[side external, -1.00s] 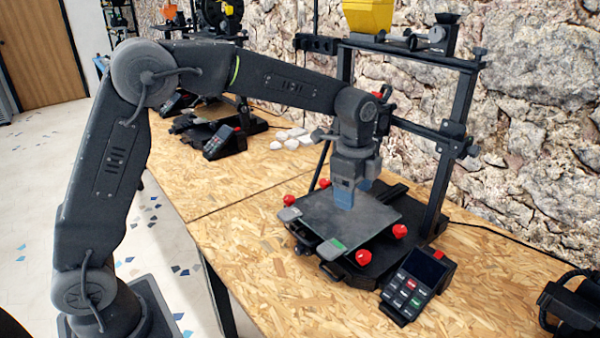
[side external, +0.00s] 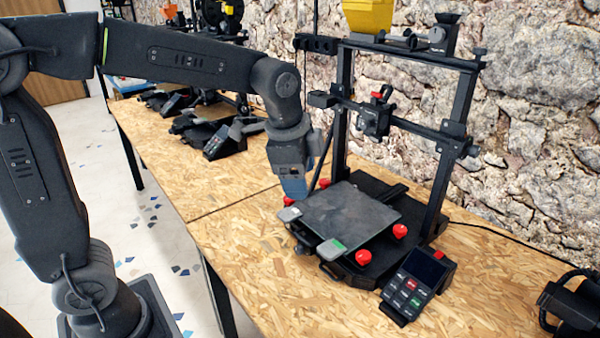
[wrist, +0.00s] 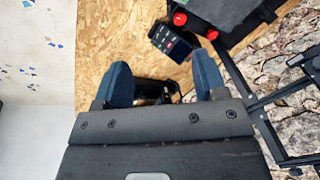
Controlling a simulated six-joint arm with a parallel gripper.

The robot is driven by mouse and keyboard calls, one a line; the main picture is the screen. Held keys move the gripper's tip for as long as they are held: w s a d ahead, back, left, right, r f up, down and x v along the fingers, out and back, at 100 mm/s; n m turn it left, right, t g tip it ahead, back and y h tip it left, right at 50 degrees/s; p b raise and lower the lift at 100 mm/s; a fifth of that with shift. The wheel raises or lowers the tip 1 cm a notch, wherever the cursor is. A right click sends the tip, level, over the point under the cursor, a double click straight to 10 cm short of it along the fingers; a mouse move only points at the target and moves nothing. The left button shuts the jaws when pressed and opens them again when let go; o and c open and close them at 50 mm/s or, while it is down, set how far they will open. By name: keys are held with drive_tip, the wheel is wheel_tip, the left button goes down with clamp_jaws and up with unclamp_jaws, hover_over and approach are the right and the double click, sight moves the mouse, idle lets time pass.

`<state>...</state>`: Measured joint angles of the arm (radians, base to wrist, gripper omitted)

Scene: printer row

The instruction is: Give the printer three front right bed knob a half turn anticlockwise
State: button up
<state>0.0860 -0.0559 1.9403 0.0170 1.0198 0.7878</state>
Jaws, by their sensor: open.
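No printer number is legible, so I cannot tell which printer is three. The near printer (side external: 347,216) has a dark bed with red knobs under it. Its front right knob (side external: 363,257) shows below the bed edge by the keypad panel. My gripper (side external: 294,192) hangs at the bed's left edge, away from that knob. In the wrist view my gripper (wrist: 163,80) is open, its blue fingers apart with no knob between them. That view shows another printer (wrist: 225,14) at the top, with a front red knob (wrist: 180,19) and a second red knob (wrist: 212,34) beyond the fingertips.
The near keypad panel (side external: 415,285) stands right of the near bed. Another panel (wrist: 172,42) lies ahead of my fingers. The near printer's gantry (side external: 452,150) rises behind its bed, before the stone wall. Bare wooden table (side external: 235,220) lies left of the bed.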

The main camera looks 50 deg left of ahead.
drive_tip(key=shift+w, duration=0.1)
drive_tip(key=m+g+h, duration=0.3)
drive_tip(key=m+h, duration=0.1)
drive_tip(key=m, duration=0.4)
hover_over(365, 255)
drive_tip(key=a, duration=0.6)
wheel_tip(365, 255, down, 12)
drive_tip(key=f, duration=0.1)
drive_tip(key=x, duration=1.3)
drive_tip(key=shift+w+d, duration=0.1)
drive_tip(key=shift+d, duration=0.4)
drive_tip(key=c, duration=0.9)
drive_tip(key=shift+n+t, duration=0.7)
drive_tip(key=shift+n, duration=0.7)
